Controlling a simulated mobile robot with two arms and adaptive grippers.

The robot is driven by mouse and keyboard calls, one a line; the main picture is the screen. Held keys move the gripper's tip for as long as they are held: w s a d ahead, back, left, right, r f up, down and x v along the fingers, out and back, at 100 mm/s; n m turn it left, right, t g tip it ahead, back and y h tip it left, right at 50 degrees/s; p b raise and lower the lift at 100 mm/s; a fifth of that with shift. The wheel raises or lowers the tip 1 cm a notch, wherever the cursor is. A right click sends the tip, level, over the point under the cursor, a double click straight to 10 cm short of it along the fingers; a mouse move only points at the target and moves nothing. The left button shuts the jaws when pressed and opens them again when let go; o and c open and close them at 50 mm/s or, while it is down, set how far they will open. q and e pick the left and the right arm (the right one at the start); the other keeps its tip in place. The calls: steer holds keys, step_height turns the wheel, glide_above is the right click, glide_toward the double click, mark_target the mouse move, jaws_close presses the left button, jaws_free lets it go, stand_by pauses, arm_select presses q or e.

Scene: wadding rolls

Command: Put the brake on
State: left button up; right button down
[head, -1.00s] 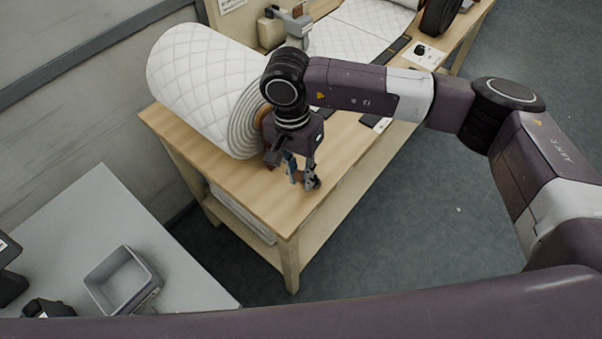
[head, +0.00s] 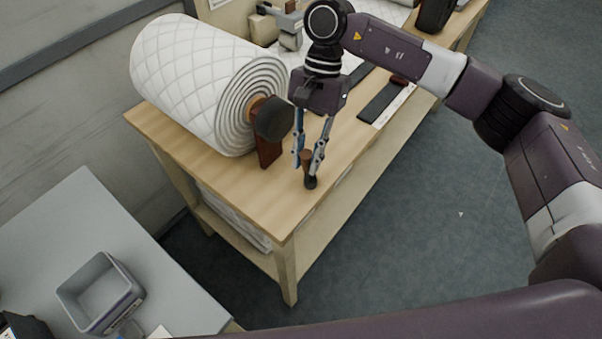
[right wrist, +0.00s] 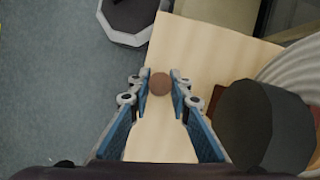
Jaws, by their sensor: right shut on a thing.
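My right gripper (head: 309,158) points down near the front corner of the wooden table. It is shut on a small brown knob (head: 307,160) with a dark lower end. In the right wrist view the round brown top (right wrist: 160,84) sits between the fingertips. Whether this knob is the brake's handle I cannot tell. The white quilted wadding roll (head: 190,75) lies to the left of the gripper. A dark round hub (head: 273,119) on a red-brown support (head: 268,152) is at the roll's end; the hub also shows in the right wrist view (right wrist: 262,125). My left gripper is not in view.
The wooden table (head: 225,190) is bare around the knob. A dark flat bar (head: 383,99) lies behind the gripper. A grey table with a grey bin (head: 100,292) stands at the lower left. Open floor (head: 430,210) lies to the right.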

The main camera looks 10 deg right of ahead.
steer(key=shift+w+d+g+y+b, duration=0.7)
steer(key=shift+w+y+b, duration=0.1)
steer(key=shift+b, duration=0.65)
steer(key=shift+w+d+g+y+b, duration=0.2)
steer(key=shift+g+y+b, duration=0.1)
steer(key=shift+b, duration=0.1)
steer(key=shift+r, duration=0.1)
steer(key=c, duration=1.8)
jaws_free()
steer(key=shift+s, duration=0.1)
steer(key=shift+o, duration=0.2)
steer(key=v, duration=1.2)
